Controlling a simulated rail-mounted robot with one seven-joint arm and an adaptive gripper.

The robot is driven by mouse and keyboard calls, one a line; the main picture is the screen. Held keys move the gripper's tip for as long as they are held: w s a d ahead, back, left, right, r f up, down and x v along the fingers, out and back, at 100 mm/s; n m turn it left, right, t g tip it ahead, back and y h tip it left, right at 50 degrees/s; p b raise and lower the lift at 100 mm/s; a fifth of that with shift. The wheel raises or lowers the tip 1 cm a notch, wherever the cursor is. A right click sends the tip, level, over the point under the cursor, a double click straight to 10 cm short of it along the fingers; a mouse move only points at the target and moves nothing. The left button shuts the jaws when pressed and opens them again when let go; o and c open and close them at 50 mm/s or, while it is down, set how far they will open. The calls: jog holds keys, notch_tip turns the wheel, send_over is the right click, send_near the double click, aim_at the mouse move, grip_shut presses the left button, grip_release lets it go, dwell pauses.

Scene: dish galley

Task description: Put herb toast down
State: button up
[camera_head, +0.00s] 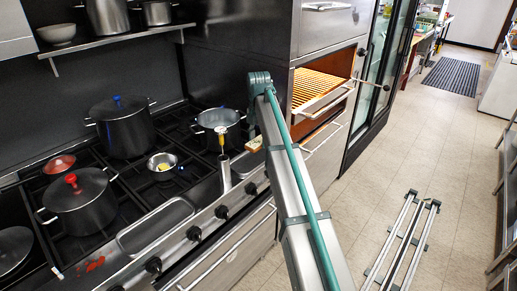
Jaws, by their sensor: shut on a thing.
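My arm (297,205) rises from the bottom of the head view to a teal joint (260,82). It covers what lies behind it, and I cannot make out my gripper's fingers. A small tan piece (254,144), which may be the herb toast, shows just left of my arm, near the stove's right end. I cannot tell whether it is held or resting on a surface.
The stove carries a large dark pot (124,128), a red-knobbed pot (80,203), a small steel pan (162,167) and a pot (218,121) at the back right. An oven drawer (322,101) stands open. A rail (403,240) lies on the floor.

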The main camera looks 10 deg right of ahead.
jog(key=w+f+p, duration=0.1)
jog(key=w, duration=0.4)
jog(key=p, duration=0.2)
send_over(259, 154)
jog(key=s, duration=0.1)
notch_tip(259, 154, down, 5)
jog(key=shift+s+f, duration=0.15)
jog(key=shift+f, duration=0.05)
jog(key=shift+w+f, duration=0.45)
jog(key=shift+f, duration=0.1)
jog(key=shift+w+f+p, duration=0.1)
jog(key=shift+f+p, duration=0.5)
jog(key=shift+f, duration=1.2)
jog(key=shift+f, duration=0.15)
jog(key=o, duration=1.1)
jog(key=shift+o, duration=0.2)
notch_tip(259, 154, up, 12)
jog(key=b, duration=0.3)
